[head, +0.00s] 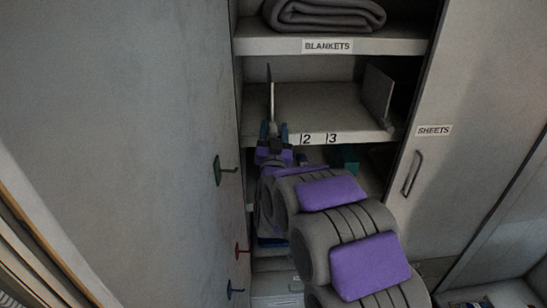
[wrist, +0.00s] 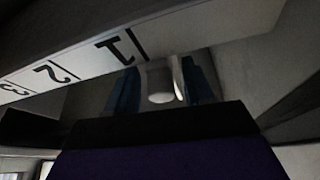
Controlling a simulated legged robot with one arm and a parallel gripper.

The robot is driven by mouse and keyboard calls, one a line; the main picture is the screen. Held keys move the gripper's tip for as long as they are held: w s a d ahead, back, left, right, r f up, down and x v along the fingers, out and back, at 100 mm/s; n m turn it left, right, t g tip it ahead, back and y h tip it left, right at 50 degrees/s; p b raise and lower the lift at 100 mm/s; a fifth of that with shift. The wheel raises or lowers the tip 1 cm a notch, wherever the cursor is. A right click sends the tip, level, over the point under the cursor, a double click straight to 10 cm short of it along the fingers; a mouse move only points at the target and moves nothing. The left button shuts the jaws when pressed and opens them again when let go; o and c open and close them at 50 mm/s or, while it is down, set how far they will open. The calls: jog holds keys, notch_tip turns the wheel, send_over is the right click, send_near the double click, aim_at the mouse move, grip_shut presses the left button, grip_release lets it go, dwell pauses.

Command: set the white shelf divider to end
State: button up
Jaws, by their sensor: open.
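A thin pale upright panel, which looks like the white shelf divider (head: 271,96), stands edge-on at the left of the middle shelf (head: 325,108). My gripper (head: 272,132) is at the front lip of that shelf, just below the panel's front edge. In the wrist view, the blue fingers of my gripper (wrist: 162,88) are apart. A whitish rounded part (wrist: 160,80) shows between them, and I cannot tell whether either finger touches it. The shelf lip carries the marks 2 and 3 in the head view and 1, 2, 3 in the wrist view.
A second grey upright panel (head: 378,93) stands at the shelf's right end. The shelf between the panels is clear. A folded blanket (head: 324,14) lies on the shelf above. The cabinet wall (head: 215,120) with coloured hooks is close on the left. A dark green object (head: 345,158) sits below.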

jog(key=b+v, duration=1.6)
jog(key=b, duration=0.1)
jog(key=shift+s+f, duration=0.2)
jog(key=shift+s, duration=0.05)
jog(key=shift+d, duration=0.1)
